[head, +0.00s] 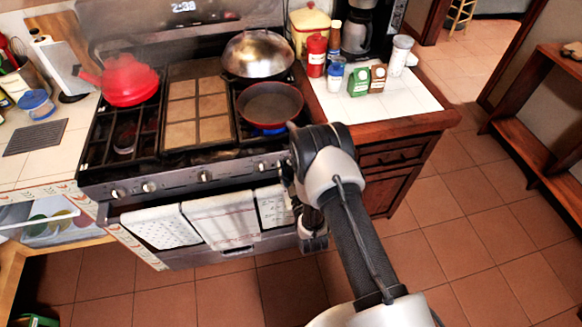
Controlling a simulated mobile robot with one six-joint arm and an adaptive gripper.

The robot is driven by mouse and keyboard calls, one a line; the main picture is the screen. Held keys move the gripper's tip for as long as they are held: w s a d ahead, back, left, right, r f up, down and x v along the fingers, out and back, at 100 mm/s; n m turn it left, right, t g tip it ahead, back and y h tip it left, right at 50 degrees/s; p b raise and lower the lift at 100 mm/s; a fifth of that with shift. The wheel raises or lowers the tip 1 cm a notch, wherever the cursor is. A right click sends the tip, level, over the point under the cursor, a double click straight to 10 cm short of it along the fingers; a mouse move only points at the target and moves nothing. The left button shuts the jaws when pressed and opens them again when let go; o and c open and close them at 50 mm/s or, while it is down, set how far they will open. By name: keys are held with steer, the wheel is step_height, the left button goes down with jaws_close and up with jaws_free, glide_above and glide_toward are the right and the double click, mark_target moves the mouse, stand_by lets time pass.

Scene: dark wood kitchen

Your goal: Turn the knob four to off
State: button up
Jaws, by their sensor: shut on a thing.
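The stove's front panel (175,183) carries a row of round knobs. Knobs show at the left (118,192), left of middle (149,187), in the middle (204,177) and toward the right (262,167). No numbers are readable on them. My gripper (287,174) is at the right end of the panel, shut on a knob there; my wrist mostly hides the fingers and that knob. A blue flame glows under the dark red pan (270,102) on the front right burner.
A red kettle (130,80) and a domed metal wok (257,55) stand on the stove. Towels (222,217) hang on the oven handle below the panel. The counter (385,98) on the right holds bottles, small boxes and a coffee maker.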

steer(key=m, duration=0.2)
steer(key=m+b, duration=0.1)
steer(key=m, duration=0.2)
steer(key=shift+w+d+r+m, duration=0.1)
steer(key=shift+d+m, duration=0.05)
steer(key=shift+m, duration=0.15)
stand_by(0.4)
steer(key=o, duration=1)
steer(key=v, duration=0.7)
steer(key=shift+s+d, duration=0.1)
steer(key=shift+s, duration=0.2)
